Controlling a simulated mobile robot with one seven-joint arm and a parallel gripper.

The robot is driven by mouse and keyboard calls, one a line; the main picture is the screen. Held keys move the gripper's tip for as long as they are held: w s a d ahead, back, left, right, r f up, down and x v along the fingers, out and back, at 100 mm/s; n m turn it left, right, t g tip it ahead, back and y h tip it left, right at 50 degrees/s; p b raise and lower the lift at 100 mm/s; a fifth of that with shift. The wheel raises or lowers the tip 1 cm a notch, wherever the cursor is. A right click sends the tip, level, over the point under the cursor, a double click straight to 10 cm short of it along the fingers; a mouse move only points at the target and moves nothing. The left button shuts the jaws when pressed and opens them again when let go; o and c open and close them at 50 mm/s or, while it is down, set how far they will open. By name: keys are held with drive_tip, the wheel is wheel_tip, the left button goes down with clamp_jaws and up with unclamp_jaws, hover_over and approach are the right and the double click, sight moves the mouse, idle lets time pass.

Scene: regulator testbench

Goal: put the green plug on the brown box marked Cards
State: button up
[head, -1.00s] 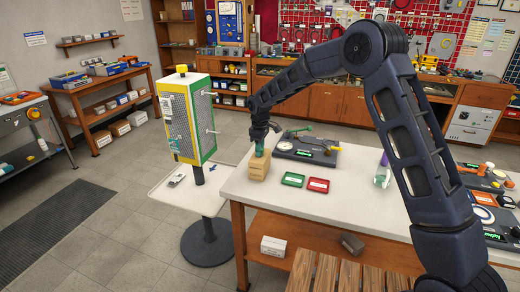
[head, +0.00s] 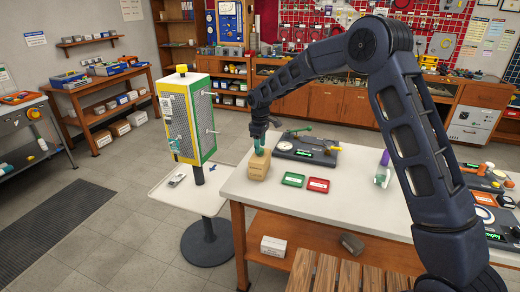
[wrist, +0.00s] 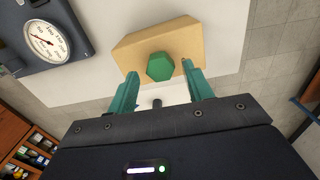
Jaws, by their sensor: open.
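The green plug (wrist: 160,67) shows in the wrist view as a hexagonal green head. It appears to rest on top of the brown box (wrist: 195,38), between my fingertips. In the head view the brown box (head: 257,168) stands on the near left part of the white bench; its marking is too small to read. My gripper (head: 259,149) points down over it with its teal fingers just above the top. In the wrist view my gripper (wrist: 159,70) is open, with a gap on each side of the plug. The plug cannot be told from the fingers in the head view.
A green tray (head: 293,180) and a red tray (head: 318,185) lie right of the box. A dark gauge unit (head: 306,150) sits behind them; its dial (wrist: 47,41) shows in the wrist view. A yellow-green mesh panel (head: 188,118) stands left of the bench.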

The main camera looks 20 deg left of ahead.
wheel_tip(320, 180, up, 10)
idle(0.4)
drive_tip(key=d+r+m+t, duration=0.15)
drive_tip(key=d+r, duration=0.25)
drive_tip(key=d, duration=0.5)
drive_tip(key=d+r+m, duration=0.3)
drive_tip(key=d+r, duration=0.2)
drive_tip(key=d, duration=0.4)
drive_tip(key=d+r+m, duration=0.2)
drive_tip(key=d+r, duration=0.2)
drive_tip(key=d, duration=0.6)
drive_tip(key=s+d+r+m, duration=0.1)
drive_tip(key=s+d+m, duration=0.15)
drive_tip(key=d, duration=0.35)
drive_tip(key=s+d+r+m+t, duration=0.1)
drive_tip(key=s+d, duration=0.2)
drive_tip(key=d, duration=0.3)
drive_tip(key=s+d+r+m, duration=0.1)
drive_tip(key=s+d+r, duration=0.1)
drive_tip(key=d, duration=0.4)
drive_tip(key=s+d+f+m+t, duration=0.1)
drive_tip(key=s+d+f+m, duration=0.2)
drive_tip(key=s+d, duration=0.4)
drive_tip(key=s+d+f+m+t, duration=0.1)
drive_tip(key=s+d+f+m, duration=0.2)
drive_tip(key=s+d, duration=0.5)
drive_tip(key=s+m, duration=0.1)
drive_tip(key=s, duration=0.1)
drive_tip(key=shift+s, duration=0.3)
